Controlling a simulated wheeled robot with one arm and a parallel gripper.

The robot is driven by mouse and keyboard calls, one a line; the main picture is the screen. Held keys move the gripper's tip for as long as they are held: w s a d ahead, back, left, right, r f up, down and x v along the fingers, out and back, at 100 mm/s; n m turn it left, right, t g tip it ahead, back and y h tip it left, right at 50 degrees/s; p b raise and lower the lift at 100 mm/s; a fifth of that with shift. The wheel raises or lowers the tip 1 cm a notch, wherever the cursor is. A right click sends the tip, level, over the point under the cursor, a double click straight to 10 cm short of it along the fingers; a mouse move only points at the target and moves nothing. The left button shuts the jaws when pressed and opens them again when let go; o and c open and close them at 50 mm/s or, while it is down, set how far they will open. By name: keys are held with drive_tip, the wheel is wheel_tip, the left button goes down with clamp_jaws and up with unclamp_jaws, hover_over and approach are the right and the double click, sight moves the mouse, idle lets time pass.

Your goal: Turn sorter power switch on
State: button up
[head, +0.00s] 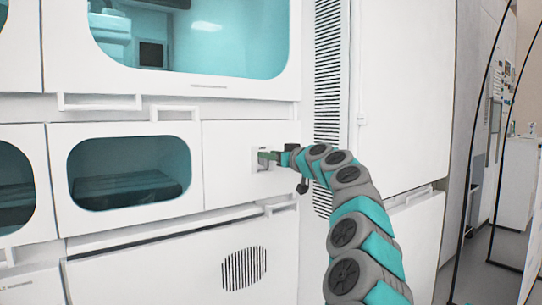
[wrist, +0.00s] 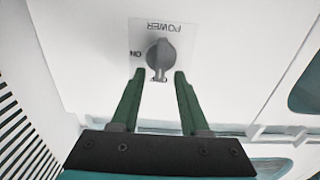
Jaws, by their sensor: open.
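The power switch (wrist: 160,53) is a round grey knob with a raised grip, on a light square plate (wrist: 143,32) marked POWER and ON. The lettering appears upside down in the wrist view. My gripper (wrist: 159,73) is open, with its two green fingers on either side of the knob's lower end. I cannot tell whether either finger touches the knob. In the head view, my gripper (head: 268,157) reaches the plate (head: 256,157) on the white sorter panel (head: 228,177). The knob is hidden there by the gripper.
Dark-windowed compartments (head: 130,170) lie left of the switch. White handle bars (head: 175,113) stick out above it. A slotted vent strip (head: 328,75) and a tall white cabinet (head: 400,100) stand to the right. A lower panel with a round vent (head: 243,268) is below.

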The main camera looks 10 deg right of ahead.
clamp_jaws()
drive_tip(key=shift+d+r+m, duration=0.1)
drive_tip(key=shift+m, duration=0.2)
idle(0.5)
drive_tip(key=shift+w+d+f+m+p, duration=0.15)
drive_tip(key=shift+d+f+m+p, duration=0.2)
drive_tip(key=shift+m+p, duration=1.9)
drive_tip(key=shift+w+d+f+m+p, duration=0.25)
drive_tip(key=shift+m+p, duration=0.65)
drive_tip(key=shift+m, duration=2.6)
drive_tip(key=shift+w+d+f+m+p, duration=0.1)
drive_tip(key=shift+d+f+m+p, duration=0.25)
drive_tip(key=shift+m+p, duration=1.9)
drive_tip(key=shift+a+f+m+b, duration=0.1)
drive_tip(key=shift+f+m+b, duration=0.05)
drive_tip(key=shift+m+b, duration=0.55)
